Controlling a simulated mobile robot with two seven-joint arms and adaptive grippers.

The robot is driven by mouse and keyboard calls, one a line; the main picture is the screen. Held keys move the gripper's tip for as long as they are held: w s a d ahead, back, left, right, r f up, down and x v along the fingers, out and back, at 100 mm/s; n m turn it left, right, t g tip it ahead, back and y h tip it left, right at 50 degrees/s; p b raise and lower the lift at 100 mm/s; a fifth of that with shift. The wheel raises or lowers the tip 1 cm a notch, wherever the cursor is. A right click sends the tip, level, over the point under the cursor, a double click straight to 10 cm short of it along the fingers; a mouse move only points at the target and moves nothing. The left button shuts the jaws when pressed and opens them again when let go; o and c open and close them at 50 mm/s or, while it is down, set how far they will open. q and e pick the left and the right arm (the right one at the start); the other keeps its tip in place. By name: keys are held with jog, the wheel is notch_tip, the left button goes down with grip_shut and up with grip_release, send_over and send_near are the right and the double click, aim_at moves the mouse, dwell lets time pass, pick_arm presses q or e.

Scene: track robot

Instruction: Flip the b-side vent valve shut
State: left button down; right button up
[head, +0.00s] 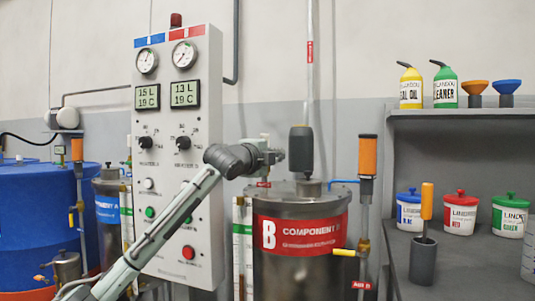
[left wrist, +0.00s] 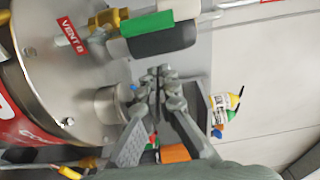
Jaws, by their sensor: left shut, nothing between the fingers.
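In the left wrist view the vent valve is a brass body (left wrist: 106,20) with a green lever (left wrist: 160,23), beside a red VENT B tag (left wrist: 72,38) at the edge of the tank lid. The lever lies roughly in line with the pipe. My left gripper (left wrist: 165,78) is shut and empty, its fingertips a little below the lever in that picture, apparently apart from it. In the head view my left gripper (head: 268,156) is above the left side of the Component B tank (head: 300,262), and the lever cannot be made out. My right gripper is not in view.
A dark cylinder (head: 300,150) stands on a vertical pipe above the tank. A control panel (head: 178,215) is left of it. An orange-topped post (head: 367,155) and a shelf (head: 455,160) with bottles are right. A metal fitting (left wrist: 112,104) sits on the lid near my fingers.

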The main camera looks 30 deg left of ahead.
pick_arm(q)
jog(key=a, duration=0.1)
jog(key=s+a, duration=0.1)
jog(key=a, duration=0.1)
jog(key=shift+s+a, duration=0.25)
jog(key=shift+a, duration=0.05)
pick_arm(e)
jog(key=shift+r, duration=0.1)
pick_arm(q)
jog(key=shift+s+a+r+n, duration=0.1)
jog(key=shift+a+n, duration=0.1)
jog(key=shift+n, duration=0.3)
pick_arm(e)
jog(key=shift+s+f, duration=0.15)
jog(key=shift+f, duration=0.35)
